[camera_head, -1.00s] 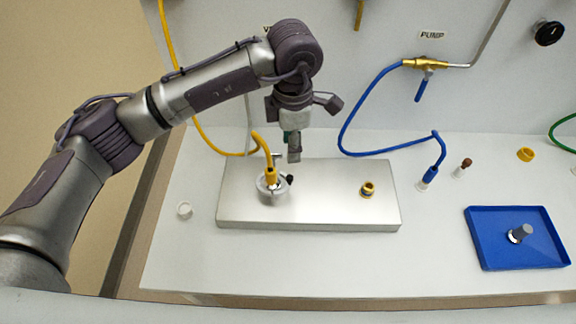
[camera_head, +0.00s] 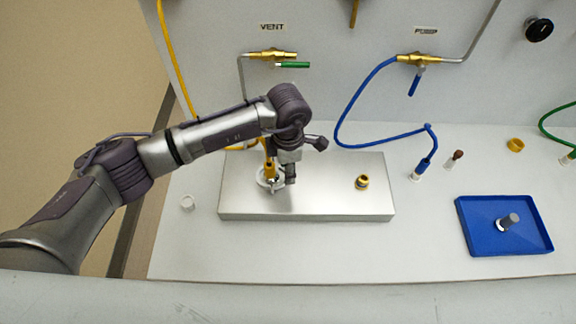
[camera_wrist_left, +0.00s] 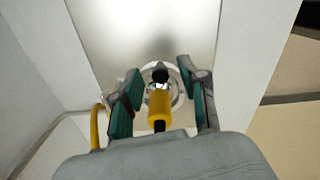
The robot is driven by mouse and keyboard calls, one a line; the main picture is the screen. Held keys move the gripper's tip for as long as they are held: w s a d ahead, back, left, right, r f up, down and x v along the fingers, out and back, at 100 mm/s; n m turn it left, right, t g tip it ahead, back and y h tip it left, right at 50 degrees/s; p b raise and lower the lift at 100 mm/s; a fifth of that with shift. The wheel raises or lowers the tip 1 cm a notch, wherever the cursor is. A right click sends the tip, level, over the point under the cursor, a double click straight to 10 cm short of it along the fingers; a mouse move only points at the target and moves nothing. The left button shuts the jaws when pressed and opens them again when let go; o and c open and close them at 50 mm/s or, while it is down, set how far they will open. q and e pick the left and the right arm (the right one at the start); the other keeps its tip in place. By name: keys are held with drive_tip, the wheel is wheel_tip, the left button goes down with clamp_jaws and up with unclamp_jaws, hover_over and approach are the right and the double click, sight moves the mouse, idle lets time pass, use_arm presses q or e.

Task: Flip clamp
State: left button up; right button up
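A round pale metal clamp (camera_head: 263,181) sits on the left part of the metal plate (camera_head: 320,200). A yellow hose fitting (camera_head: 269,170) stands at it. In the left wrist view, the clamp's ring (camera_wrist_left: 177,97) shows around a black knob (camera_wrist_left: 160,75), with the yellow fitting (camera_wrist_left: 159,106) nearer the camera. My left gripper (camera_head: 281,184) is low over the clamp and hides part of it. In the left wrist view, the gripper (camera_wrist_left: 160,72) is open, its green-padded fingers on either side of the knob and fitting. Contact cannot be told. My right gripper is not in view.
A yellow-and-dark fitting (camera_head: 362,182) stands on the plate's right part. A blue hose (camera_head: 380,145) ends in a blue fitting (camera_head: 424,166) right of the plate. A blue tray (camera_head: 480,238) holds a grey cylindrical part (camera_head: 509,221).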

use_arm(q)
clamp_jaws()
drive_tip(key=shift+w+a+f+n+b, duration=0.3)
drive_tip(key=shift+n+b, duration=0.5)
drive_tip(key=shift+b, duration=0.4)
drive_tip(key=shift+w+a+r+n+b, duration=0.1)
drive_tip(key=shift+w+r+n+b, duration=0.15)
drive_tip(key=shift+n+b, duration=0.35)
drive_tip(key=shift+r, duration=0.1)
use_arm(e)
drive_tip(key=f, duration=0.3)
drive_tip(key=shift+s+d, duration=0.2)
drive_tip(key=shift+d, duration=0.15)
use_arm(q)
drive_tip(key=shift+p, duration=0.3)
unclamp_jaws()
drive_tip(key=shift+o, duration=0.3)
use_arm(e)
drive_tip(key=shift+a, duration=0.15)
use_arm(q)
drive_tip(key=shift+s, duration=0.1)
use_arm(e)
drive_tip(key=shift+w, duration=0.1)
